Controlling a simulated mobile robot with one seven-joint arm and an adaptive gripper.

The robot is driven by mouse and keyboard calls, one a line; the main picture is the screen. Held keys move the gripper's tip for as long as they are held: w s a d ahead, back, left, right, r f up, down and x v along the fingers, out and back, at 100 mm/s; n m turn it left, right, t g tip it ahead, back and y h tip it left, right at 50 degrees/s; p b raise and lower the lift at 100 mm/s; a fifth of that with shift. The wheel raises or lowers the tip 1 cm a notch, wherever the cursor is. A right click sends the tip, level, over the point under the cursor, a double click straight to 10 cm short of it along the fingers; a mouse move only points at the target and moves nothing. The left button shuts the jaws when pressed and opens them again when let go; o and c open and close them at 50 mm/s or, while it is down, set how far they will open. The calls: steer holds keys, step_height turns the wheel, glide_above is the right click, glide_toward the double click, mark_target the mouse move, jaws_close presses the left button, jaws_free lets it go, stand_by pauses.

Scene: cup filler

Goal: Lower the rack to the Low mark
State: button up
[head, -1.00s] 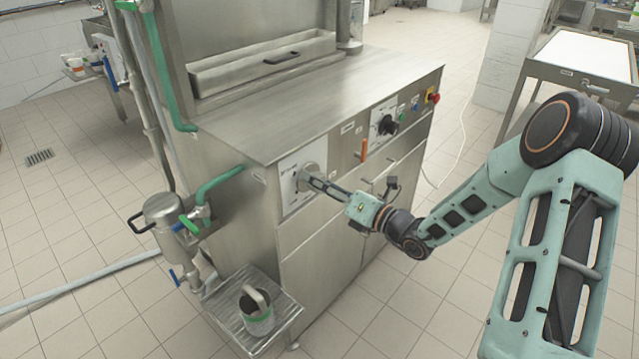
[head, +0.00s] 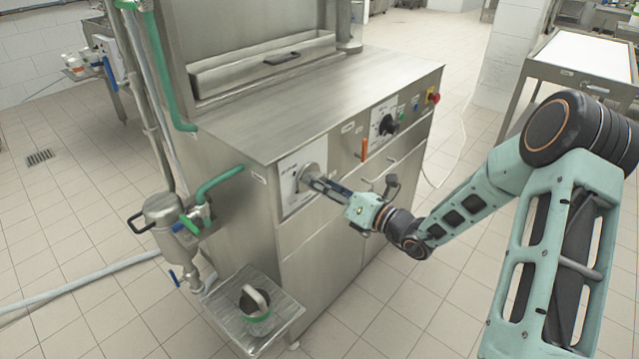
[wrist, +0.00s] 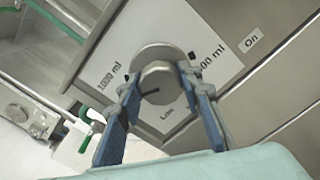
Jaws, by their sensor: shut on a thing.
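A round metal knob (wrist: 160,85) sits on a pale dial plate (wrist: 205,35) marked 1000 ml, 500 ml and Low. In the head view the knob (head: 307,173) is at the left end of the machine's front. My gripper (wrist: 168,98) is shut on the knob, one blue-padded finger on each side. My gripper (head: 314,181) also reaches the knob from the right in the head view. The Low label is below the knob, between the fingers. A short dark line shows on the knob's face, pointing left. I cannot tell which mark is selected.
A slatted metal rack (head: 284,316) juts from the machine's left side, low down, with a green-banded jug (head: 258,303) on it. An orange lever (head: 364,149) and a black dial (head: 388,125) are right of the knob.

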steer(key=n+b, duration=0.1)
steer(key=n, duration=0.3)
steer(key=shift+f+n, duration=0.1)
steer(key=shift+n, duration=0.2)
steer(key=n+b, duration=0.2)
steer(key=n, duration=0.1)
steer(key=shift+f+n+b, duration=0.1)
steer(key=shift+n+b, duration=0.2)
steer(key=shift+b, duration=0.1)
steer(key=n+b, duration=0.3)
steer(key=shift+s, duration=0.1)
steer(key=shift+n+b, duration=1.35)
steer(key=shift+n, duration=0.25)
steer(key=shift+r, duration=0.2)
steer(key=o, duration=1.2)
steer(key=shift+c, duration=0.2)
steer(key=v, duration=1.2)
